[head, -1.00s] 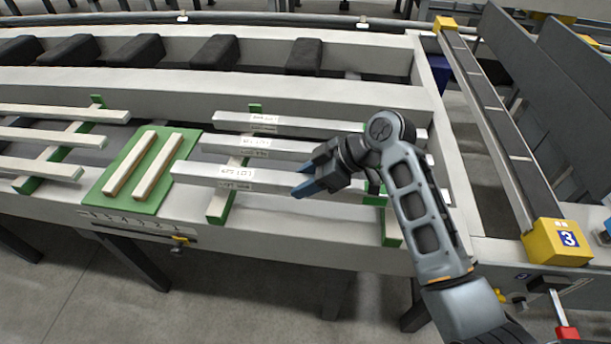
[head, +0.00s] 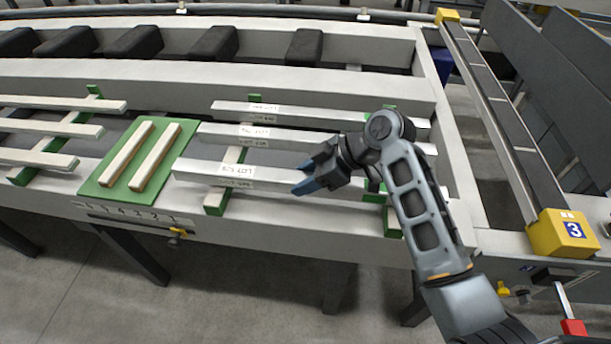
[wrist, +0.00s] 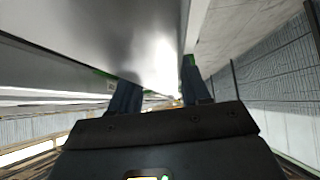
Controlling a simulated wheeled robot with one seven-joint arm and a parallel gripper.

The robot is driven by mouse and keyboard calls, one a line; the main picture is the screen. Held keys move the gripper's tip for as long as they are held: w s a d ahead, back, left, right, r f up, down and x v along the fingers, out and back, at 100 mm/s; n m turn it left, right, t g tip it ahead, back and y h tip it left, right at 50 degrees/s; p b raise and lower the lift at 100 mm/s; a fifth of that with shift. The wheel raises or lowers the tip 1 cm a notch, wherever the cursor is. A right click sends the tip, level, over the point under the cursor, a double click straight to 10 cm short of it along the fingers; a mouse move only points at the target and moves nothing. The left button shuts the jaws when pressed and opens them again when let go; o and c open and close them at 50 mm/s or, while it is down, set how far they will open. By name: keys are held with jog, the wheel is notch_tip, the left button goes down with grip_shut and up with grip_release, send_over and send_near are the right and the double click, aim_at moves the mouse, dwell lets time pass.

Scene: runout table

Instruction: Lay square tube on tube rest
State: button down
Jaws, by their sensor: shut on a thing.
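My gripper (head: 305,180) is shut on the frontmost square tube (head: 225,173), a long pale metal bar with a white lot label. In the wrist view the tube (wrist: 115,40) fills the upper left and runs down between my fingers (wrist: 160,98). In the head view it lies across the two green-and-pale tube rests, left (head: 214,203) and right (head: 392,222). I cannot tell whether it touches them or hangs just above. Two similar labelled tubes, the middle one (head: 215,132) and the back one (head: 232,107), lie behind it, roughly parallel.
A green mat (head: 110,188) with two pale strips lies to the left. Several more pale bars (head: 45,159) lie on green supports beyond it. A rail with a yellow block marked 3 (head: 560,235) stands at the right. The table's front edge is close to the held tube.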

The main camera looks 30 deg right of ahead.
jog(key=shift+f, duration=0.35)
jog(key=shift+c, duration=2.3)
grip_release()
jog(key=b+v, duration=0.1)
jog(key=v, duration=0.6)
jog(key=shift+s+d+r, duration=0.2)
jog(key=shift+d+r, duration=0.05)
jog(key=o, duration=0.5)
jog(key=shift+c, duration=0.2)
